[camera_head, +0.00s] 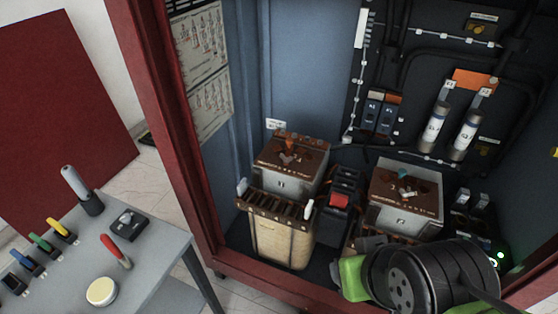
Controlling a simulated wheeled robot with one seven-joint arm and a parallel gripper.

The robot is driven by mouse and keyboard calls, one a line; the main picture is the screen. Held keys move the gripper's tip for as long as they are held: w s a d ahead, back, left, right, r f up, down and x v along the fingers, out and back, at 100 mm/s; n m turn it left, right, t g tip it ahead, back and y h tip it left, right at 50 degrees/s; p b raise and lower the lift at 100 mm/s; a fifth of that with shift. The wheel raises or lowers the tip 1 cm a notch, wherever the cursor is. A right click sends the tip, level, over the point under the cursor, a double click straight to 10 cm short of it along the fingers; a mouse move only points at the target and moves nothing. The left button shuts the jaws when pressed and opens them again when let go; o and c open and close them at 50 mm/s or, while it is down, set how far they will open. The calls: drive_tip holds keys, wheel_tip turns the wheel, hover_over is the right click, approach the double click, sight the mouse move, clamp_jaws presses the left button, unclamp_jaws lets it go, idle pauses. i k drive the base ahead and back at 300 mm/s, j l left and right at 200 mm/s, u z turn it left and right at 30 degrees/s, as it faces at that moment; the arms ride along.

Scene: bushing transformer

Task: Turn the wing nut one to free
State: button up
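Two grey transformer blocks with rust-brown tops stand inside the open red cabinet, one at left (287,183) and one at right (389,213). Two white upright pieces (243,186) flank the ribbed row above the beige coil in front. My dark arm link with green parts covers the lower right, in front of the right block's base. My gripper's fingers do not show.
A grey table (160,262) at lower left carries colored-handled tools (40,243), a black box (130,224) and a round cream-topped item (102,292). The red door frame (165,130) bounds the cabinet's left. Fuses (436,128) and cables line the back wall.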

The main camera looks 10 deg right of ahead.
sight(286, 159)
drive_tip(key=i+j+u, duration=0.2)
drive_tip(key=i+j, duration=0.6)
drive_tip(key=j, duration=0.1)
